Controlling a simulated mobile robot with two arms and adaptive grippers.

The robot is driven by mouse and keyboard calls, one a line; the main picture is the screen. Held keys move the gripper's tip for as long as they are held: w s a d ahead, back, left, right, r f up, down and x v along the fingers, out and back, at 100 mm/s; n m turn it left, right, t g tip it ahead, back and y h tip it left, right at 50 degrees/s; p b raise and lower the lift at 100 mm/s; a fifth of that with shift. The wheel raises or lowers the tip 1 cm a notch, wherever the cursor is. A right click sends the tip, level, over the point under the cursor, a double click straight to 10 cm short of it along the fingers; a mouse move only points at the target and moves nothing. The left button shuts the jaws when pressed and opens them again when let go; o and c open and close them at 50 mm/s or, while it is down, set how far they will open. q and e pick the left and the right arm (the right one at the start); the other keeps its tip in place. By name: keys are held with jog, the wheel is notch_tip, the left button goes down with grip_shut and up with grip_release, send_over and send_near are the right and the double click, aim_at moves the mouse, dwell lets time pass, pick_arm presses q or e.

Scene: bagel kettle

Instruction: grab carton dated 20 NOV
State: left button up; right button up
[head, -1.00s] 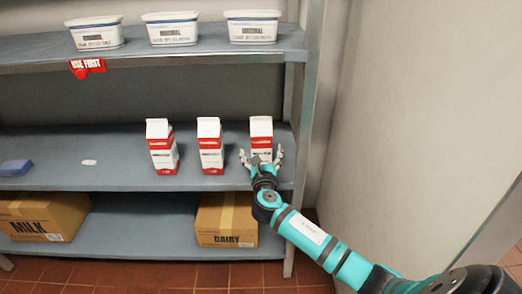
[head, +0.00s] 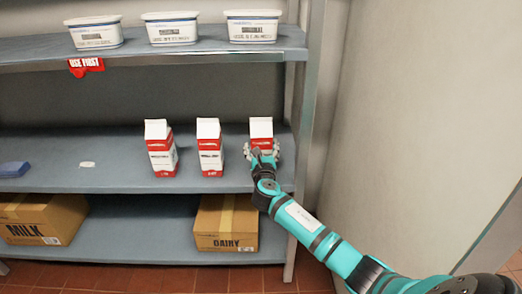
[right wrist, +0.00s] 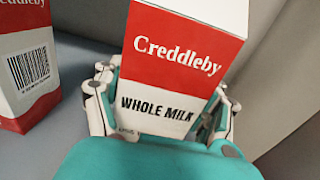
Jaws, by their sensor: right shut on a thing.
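Three red and white milk cartons stand upright in a row on the middle shelf: a left carton (head: 160,148), a middle carton (head: 209,148) and a right carton (head: 261,128). My right gripper (head: 261,150) is shut on the right carton, with a finger on each side. In the right wrist view the held carton (right wrist: 185,60) reads "Creddleby" and "WHOLE MILK", between the fingers of the gripper (right wrist: 160,110). No date is readable on any carton. A neighbouring carton (right wrist: 25,70) shows a barcode there. My left gripper is not in view.
White tubs (head: 170,29) stand on the top shelf (head: 210,52), above a red "USE FIRST" tag (head: 86,66). Cardboard boxes marked MILK (head: 42,218) and DAIRY (head: 226,222) sit on the bottom shelf. A shelf post (head: 303,130) and wall are close on the right.

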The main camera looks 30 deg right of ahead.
jog(key=c, duration=0.7)
jog(key=shift+r, duration=0.2)
jog(key=shift+c, duration=0.8)
jog(key=shift+r, duration=0.15)
